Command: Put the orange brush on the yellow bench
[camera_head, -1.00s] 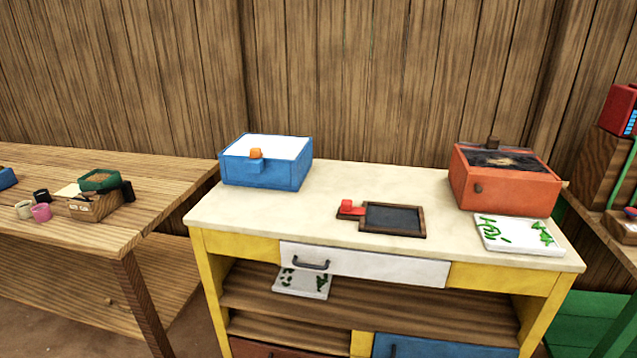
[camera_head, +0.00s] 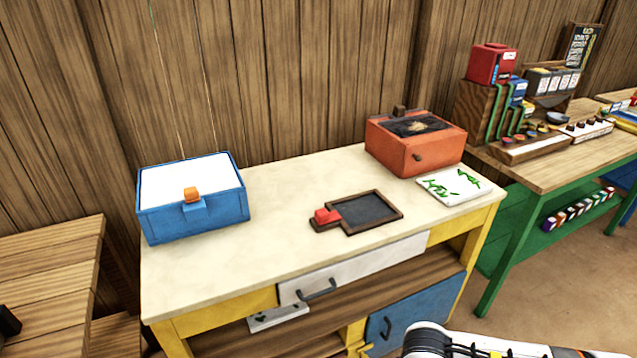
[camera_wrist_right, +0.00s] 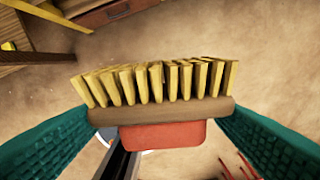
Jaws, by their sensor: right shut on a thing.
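The yellow bench (camera_head: 265,205) has a pale top and stands in the middle of the head view. In the right wrist view, my right gripper (camera_wrist_right: 155,125) is shut on a brush (camera_wrist_right: 150,112). The brush has pale yellow bristles, a wooden body and an orange-red part below it. It is held over the brown floor, apart from the bench. Only a white piece of my right arm shows at the bottom right of the head view; the gripper and brush are out of that view. My left gripper is not in view.
On the bench top are a blue box (camera_head: 192,212), a dark framed slate (camera_head: 372,212) with a red block, an orange box (camera_head: 415,150) and a white card (camera_head: 453,186). The front left of the top is clear. A green-legged table (camera_head: 535,165) stands at right.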

